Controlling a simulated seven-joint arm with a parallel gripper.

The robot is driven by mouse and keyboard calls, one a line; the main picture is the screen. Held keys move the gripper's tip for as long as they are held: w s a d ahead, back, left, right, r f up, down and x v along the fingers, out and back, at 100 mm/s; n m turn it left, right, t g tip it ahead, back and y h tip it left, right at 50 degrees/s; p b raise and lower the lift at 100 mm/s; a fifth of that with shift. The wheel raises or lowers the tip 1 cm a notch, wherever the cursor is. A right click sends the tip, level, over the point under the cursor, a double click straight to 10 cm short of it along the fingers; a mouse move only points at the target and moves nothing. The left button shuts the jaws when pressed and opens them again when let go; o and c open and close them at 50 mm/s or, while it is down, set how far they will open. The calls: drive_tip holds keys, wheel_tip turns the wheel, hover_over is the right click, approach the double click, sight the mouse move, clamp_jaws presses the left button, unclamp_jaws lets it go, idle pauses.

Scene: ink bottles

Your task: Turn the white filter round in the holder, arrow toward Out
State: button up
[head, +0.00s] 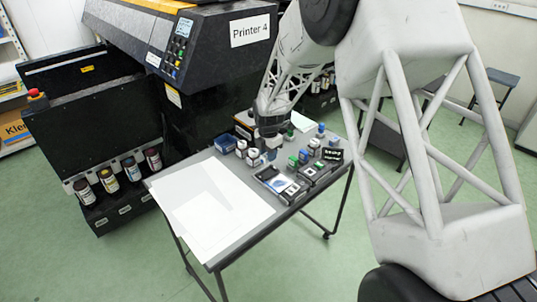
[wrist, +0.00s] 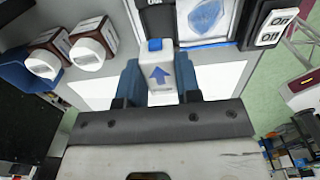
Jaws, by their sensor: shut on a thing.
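The white filter (wrist: 160,88) is between the blue fingers of my gripper (wrist: 159,76) in the wrist view. It has a blue end cap and a blue arrow, which points up the picture, away from my palm. The black holder (wrist: 156,20) is just beyond the capped end; its white label is cut off by the top edge and I cannot read it surely. I cannot tell whether the filter touches the holder. In the head view my gripper (head: 268,148) is low over the far part of the table, and the filter is too small to make out.
Two brown bottles with white caps (wrist: 90,54) and a blue tray (wrist: 14,78) are at the left in the wrist view. Switches marked Off (wrist: 272,30) and a blue-stained pad (wrist: 205,17) are at the right. White sheets (head: 205,205) cover the table's near part.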

drive_tip(key=shift+f, duration=0.2)
hover_over(268, 173)
drive_tip(key=shift+s+d+f, duration=0.1)
drive_tip(key=shift+f, duration=2.3)
drive_tip(key=shift+f, duration=0.7)
idle(1.6)
drive_tip(key=o, duration=1.4)
drive_tip(key=shift+r, duration=0.1)
drive_tip(key=shift+r, duration=3.4)
